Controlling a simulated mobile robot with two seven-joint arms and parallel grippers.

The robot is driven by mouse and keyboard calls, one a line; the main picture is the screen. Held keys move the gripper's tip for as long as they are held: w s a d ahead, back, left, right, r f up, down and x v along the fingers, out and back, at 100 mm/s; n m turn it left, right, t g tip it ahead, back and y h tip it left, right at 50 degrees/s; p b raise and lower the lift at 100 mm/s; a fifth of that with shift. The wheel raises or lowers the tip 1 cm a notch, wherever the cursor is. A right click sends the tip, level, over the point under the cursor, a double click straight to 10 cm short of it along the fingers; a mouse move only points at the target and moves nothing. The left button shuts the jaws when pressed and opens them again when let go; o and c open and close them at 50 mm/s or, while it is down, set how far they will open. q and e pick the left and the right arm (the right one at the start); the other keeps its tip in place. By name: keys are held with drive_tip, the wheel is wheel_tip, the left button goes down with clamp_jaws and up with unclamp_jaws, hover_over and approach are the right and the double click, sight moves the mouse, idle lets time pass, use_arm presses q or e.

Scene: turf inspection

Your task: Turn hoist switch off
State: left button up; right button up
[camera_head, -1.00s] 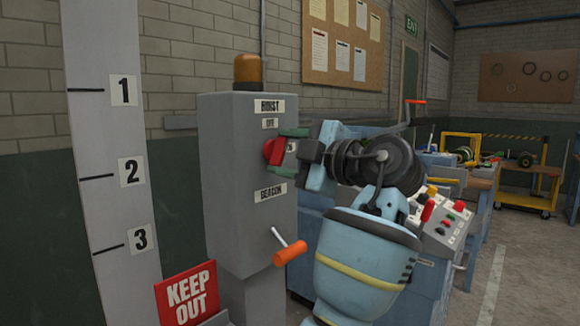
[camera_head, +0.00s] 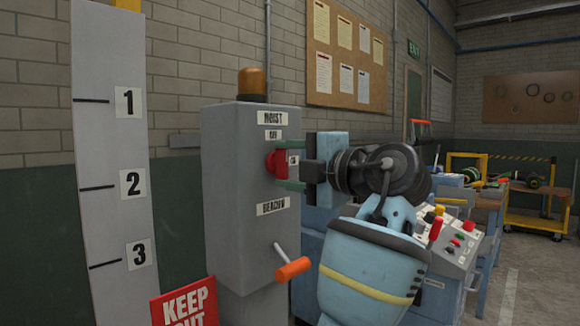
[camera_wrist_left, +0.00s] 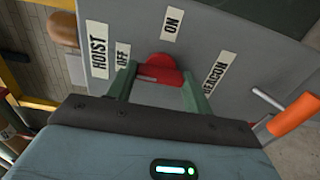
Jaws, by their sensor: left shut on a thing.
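The hoist switch is a red knob (camera_head: 275,162) on the front of the grey control box (camera_head: 232,190), below the HOIST and OFF labels and above the BEACON label. My left gripper (camera_head: 288,164) reaches it from the right, one green finger above and one below. In the left wrist view the red knob (camera_wrist_left: 160,70) sits between the two fingers (camera_wrist_left: 160,84), which are shut on it. There the OFF label (camera_wrist_left: 123,56) is left of the knob and the ON label (camera_wrist_left: 172,23) above it. The knob's exact pointing is hard to tell. My right gripper is out of view.
An orange-handled lever (camera_head: 292,268) sticks out from the box below the switch. An amber beacon (camera_head: 252,82) tops the box. A numbered white post (camera_head: 112,190) and a red KEEP OUT sign (camera_head: 185,305) stand left. A console with buttons (camera_head: 455,245) stands right.

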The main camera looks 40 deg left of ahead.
use_arm(q)
drive_tip(key=o, duration=1)
drive_tip(key=shift+s+d+b, duration=0.15)
drive_tip(key=shift+d, duration=1.8)
drive_tip(key=shift+s+d+b, duration=0.15)
drive_tip(key=shift+d, duration=1.8)
